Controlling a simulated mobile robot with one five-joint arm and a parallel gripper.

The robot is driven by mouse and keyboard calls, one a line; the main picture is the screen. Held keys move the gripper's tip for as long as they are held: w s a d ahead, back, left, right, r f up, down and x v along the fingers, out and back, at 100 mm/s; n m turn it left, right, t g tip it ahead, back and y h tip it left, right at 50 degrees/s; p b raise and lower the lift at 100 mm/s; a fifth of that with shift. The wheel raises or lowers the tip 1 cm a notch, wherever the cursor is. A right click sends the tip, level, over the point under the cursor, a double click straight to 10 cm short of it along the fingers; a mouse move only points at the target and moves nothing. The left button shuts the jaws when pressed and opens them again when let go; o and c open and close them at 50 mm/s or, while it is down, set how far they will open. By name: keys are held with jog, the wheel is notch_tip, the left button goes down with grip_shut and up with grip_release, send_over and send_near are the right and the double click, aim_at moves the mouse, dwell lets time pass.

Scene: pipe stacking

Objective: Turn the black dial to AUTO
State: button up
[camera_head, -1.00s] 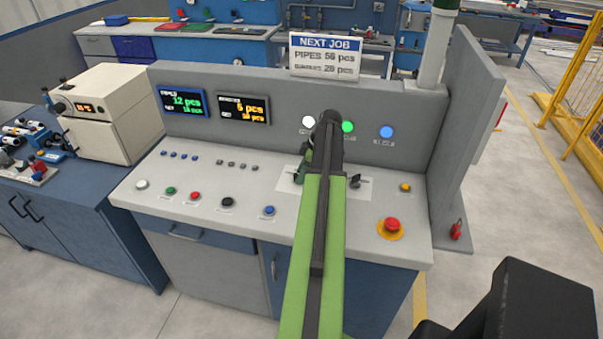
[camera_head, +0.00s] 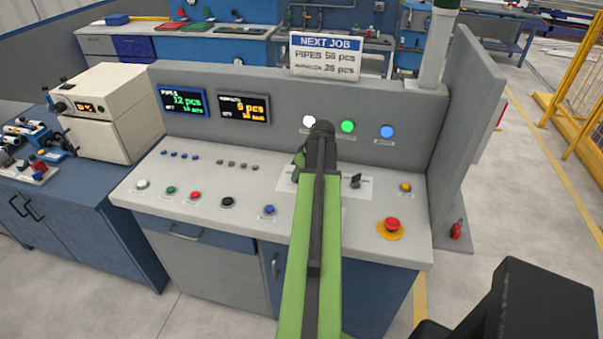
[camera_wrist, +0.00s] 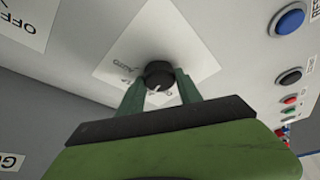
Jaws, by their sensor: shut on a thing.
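The black dial (camera_wrist: 158,75) sits on a pale label plate (camera_wrist: 138,42) in the wrist view. I cannot tell exactly which mark the pointer faces.
A second black switch (camera_head: 355,181) stands right of my arm on the console (camera_head: 200,212). A red emergency button (camera_head: 391,224) and a yellow button (camera_head: 405,187) are further right. A blue button (camera_head: 268,210) is to the left. A raised back panel (camera_head: 285,105) stands behind.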

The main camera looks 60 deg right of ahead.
jog(key=m, duration=0.1)
jog(key=m+h, duration=0.1)
jog(key=m, duration=0.1)
jog(key=shift+a+m+g, duration=0.2)
jog(key=shift+m+g, duration=0.1)
jog(key=shift+g, duration=0.1)
jog(key=m+g+h, duration=0.1)
jog(key=m, duration=0.3)
jog(key=shift+w+m, duration=0.15)
jog(key=shift+m, duration=0.15)
jog(key=m, duration=0.1)
jog(key=m+g+h, duration=0.1)
jog(key=m, duration=0.1)
jog(key=shift+w+a+m, duration=0.1)
jog(key=shift+w+m, duration=0.05)
jog(key=shift+m, duration=0.15)
jog(key=shift+m+g, duration=0.9)
jog(key=shift+m, duration=1)
jog(key=o, duration=1.4)
jog(key=shift+c, duration=0.2)
jog(key=shift+r, duration=0.1)
jog(key=p+v, duration=1.6)
jog(key=v, duration=0.1)
jog(key=shift+w+a, duration=0.15)
jog(key=shift+a, duration=0.1)
